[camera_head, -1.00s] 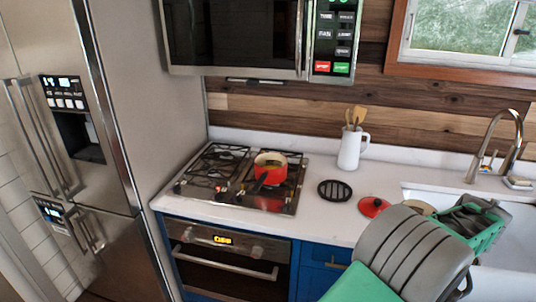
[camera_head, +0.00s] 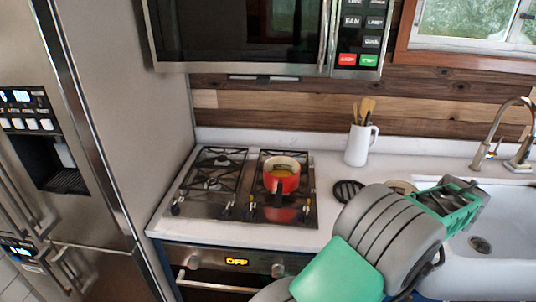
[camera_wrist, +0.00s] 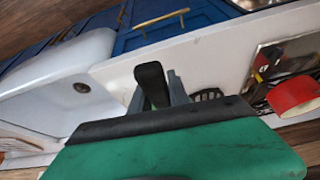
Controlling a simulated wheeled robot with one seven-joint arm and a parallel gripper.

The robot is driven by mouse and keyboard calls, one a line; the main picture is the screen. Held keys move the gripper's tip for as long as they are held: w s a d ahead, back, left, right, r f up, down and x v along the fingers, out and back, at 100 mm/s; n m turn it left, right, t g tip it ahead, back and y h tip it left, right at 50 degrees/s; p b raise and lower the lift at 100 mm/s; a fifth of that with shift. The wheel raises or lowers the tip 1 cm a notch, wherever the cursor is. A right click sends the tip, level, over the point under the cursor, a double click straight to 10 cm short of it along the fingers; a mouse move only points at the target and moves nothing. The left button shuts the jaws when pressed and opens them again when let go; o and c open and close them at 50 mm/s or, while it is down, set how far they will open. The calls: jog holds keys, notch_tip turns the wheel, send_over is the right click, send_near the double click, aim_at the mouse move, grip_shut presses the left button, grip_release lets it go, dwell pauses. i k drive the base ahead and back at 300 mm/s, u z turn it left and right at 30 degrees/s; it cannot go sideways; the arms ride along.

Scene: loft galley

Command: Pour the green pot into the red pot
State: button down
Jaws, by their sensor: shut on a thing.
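The red pot (camera_head: 281,175) stands upright on the right part of the stove, with its pale inside and dark handle showing. In the wrist view the red pot (camera_wrist: 294,95) is at the right edge. My gripper (camera_wrist: 157,92) has its grey fingers closed around a black handle, which I take to be the green pot's (camera_wrist: 152,80). In the head view a pale round rim (camera_head: 402,187), probably the green pot's, shows behind my arm over the counter. Its body is mostly hidden, so I cannot tell its tilt or contents.
A black trivet (camera_head: 348,190) lies on the white counter right of the stove (camera_head: 225,205). A white jug (camera_head: 358,148) with wooden utensils stands behind it. The sink (camera_head: 500,250) and tap (camera_head: 527,125) are at right. The microwave (camera_head: 245,35) hangs above the stove.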

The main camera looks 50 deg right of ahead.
aim_at(281, 173)
jog(key=i, duration=1)
